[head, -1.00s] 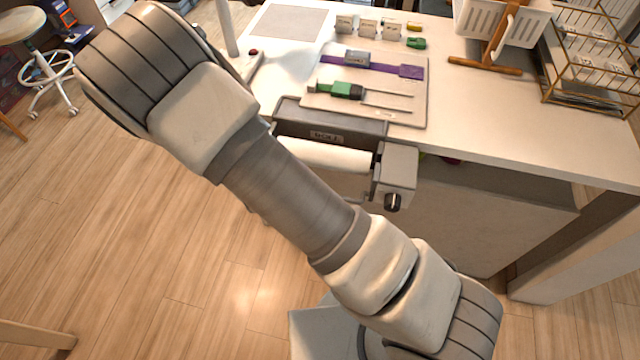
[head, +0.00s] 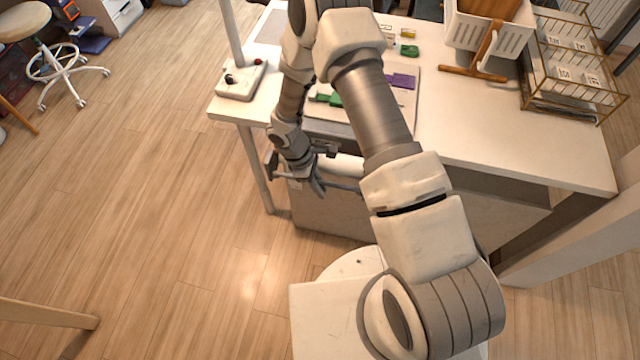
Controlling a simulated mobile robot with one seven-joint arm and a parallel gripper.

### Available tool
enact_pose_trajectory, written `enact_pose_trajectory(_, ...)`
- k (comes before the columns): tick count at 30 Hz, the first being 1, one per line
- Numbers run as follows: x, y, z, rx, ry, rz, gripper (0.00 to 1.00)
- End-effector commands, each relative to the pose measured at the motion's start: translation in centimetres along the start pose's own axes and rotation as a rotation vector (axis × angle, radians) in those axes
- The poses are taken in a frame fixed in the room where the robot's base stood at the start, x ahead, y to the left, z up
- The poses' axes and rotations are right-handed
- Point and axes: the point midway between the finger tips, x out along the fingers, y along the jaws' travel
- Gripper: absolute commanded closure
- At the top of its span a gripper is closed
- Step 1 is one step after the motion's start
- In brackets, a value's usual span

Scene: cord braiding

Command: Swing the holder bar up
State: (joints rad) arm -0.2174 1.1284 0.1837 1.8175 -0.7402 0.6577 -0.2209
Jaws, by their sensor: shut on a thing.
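A dark roll holder (head: 342,148) is fixed along the table's front edge, with a white roll (head: 345,170) in it. The holder bar (head: 342,186) is a thin grey bar low in front of the roll, running sideways. My gripper (head: 316,187) points down at the bar's left part and is shut on it. The fingertips are small and the exact contact is hard to see. My arm hides the right end of the holder and bar.
The table (head: 480,130) carries a board (head: 412,112) with a purple strap and green tools, partly behind my arm. A post on a white base (head: 241,80) stands at the left corner. White bin (head: 492,28) and wire rack (head: 570,70) stand right.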

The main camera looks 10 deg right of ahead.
Motion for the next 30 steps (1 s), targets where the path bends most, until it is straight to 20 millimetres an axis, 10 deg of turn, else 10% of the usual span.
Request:
enact_pose_trajectory(23, -0.04, 0.12, 0.05, -0.037, -0.001, -0.084, 1.00)
enact_pose_trajectory(24, -0.04, 0.12, 0.05, -0.037, -0.001, -0.084, 0.77)
enact_pose_trajectory(30, -0.06, 0.13, 0.06, -0.036, -0.002, -0.083, 0.54)
